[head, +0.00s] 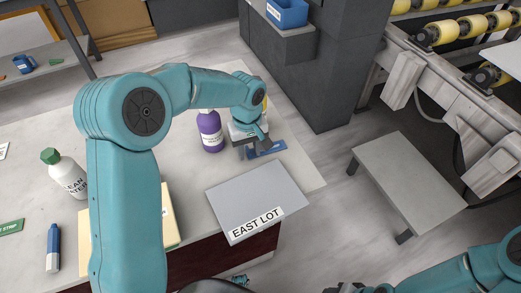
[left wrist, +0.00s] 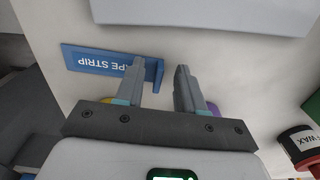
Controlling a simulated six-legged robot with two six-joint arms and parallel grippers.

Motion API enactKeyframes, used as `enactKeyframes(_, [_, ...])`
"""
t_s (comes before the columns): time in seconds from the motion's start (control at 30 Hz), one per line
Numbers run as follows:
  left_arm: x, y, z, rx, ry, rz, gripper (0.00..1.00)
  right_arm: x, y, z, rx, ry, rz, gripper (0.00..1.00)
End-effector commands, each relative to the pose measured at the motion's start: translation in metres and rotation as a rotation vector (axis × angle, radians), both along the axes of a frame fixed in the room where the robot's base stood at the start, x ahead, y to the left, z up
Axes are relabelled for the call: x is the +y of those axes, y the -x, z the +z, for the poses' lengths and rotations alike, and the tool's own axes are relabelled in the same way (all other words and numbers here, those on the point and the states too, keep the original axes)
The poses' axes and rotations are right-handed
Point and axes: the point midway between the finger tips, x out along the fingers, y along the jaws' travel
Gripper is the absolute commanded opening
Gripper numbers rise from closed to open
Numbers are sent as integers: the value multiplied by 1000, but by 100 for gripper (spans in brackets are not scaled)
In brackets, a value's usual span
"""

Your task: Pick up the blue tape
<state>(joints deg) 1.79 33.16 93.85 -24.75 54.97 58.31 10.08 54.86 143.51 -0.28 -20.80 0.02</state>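The blue tape is a flat strip (left wrist: 95,59) in the left wrist view, lettered "TAPE STRIP" upside down, with the first letter hidden by a finger. Its right end has a short bent tab between my fingers. In the head view the blue tape (head: 269,149) lies near the right edge of the pale slab. My left gripper (left wrist: 160,67) is open over that end, with a gap beside the tab. In the head view my left gripper (head: 252,149) hides part of the tape. Of my right arm, only part shows at the lower right, and its fingers are not clear.
A purple bottle (head: 210,133) stands just left of the gripper. A grey panel marked "EAST LOT" (head: 250,195) lies in front of the tape. A white bottle with a green cap (head: 66,175) and a blue marker (head: 53,250) are at left. A low grey bench (head: 408,185) stands right.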

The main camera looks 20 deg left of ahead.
Motion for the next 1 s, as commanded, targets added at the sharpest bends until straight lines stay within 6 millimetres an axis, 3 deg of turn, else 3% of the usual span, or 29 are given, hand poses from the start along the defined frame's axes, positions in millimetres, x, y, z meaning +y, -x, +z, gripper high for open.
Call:
enactKeyframes(0.1, [0,0,0,0,0,0,38,0,0,0,0,0,0,50])
enactKeyframes(0.2, [0,0,1,0,0,0,6,0,0,0,0,0,0,50])
enactKeyframes(0.23, [0,0,1,0,0,0,0,0,0,0,0,0,0,50])
enactKeyframes(0.67, [0,0,5,-1,0,0,0,0,0,1,0,0,0,50])
enactKeyframes(0.87, [0,-1,31,-5,1,0,0,0,0,5,0,0,0,50])
enactKeyframes(1.0, [0,-1,66,-6,1,0,0,0,0,11,0,0,0,50])
